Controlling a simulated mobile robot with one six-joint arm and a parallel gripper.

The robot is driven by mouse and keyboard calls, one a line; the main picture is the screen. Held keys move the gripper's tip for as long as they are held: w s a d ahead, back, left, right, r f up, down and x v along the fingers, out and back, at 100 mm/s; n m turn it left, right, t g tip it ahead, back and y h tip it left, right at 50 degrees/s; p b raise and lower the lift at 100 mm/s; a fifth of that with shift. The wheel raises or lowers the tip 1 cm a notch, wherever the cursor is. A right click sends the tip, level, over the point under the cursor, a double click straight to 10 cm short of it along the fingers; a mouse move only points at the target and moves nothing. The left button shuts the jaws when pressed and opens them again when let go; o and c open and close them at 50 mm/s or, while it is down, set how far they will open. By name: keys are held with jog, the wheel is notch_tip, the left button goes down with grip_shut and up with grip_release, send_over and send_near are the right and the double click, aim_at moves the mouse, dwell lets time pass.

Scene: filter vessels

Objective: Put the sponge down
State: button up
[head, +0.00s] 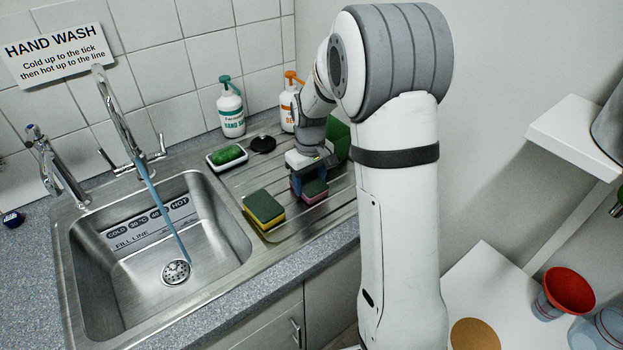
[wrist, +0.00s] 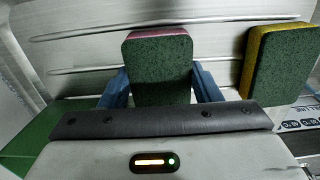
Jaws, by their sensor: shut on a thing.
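A pink sponge with a dark green scouring top (head: 313,191) is between the fingers of my gripper (head: 310,183), over the ribbed drainboard. In the wrist view the sponge (wrist: 158,68) sits between the two blue fingers, with its green face showing. My gripper (wrist: 162,88) is shut on it. The sponge is at or just above the drainboard (head: 325,213); I cannot tell if it touches. A second sponge, yellow with a green top (head: 264,208), lies on the drainboard to the left, apart from my gripper. It also shows at the right in the wrist view (wrist: 284,66).
A soap dish with a green bar (head: 228,156) and a black plug (head: 262,144) lie behind. A green-topped bottle (head: 231,108) and an orange-topped bottle (head: 289,105) stand at the wall. The sink basin (head: 110,285), with water running from the tap (head: 125,120), is left.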

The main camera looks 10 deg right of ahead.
aim_at(310, 183)
jog(key=shift+s, duration=0.1)
jog(key=o, duration=1.1)
notch_tip(310, 183, up, 11)
jog(key=s+r+m+t, duration=0.1)
jog(key=s+m, duration=0.3)
jog(key=s, duration=2)
jog(key=shift+s+m+t, duration=0.15)
jog(key=shift+m+t, duration=0.15)
jog(key=shift+t, duration=0.6)
jog(key=shift+d+r, duration=0.1)
jog(key=shift+r, duration=0.05)
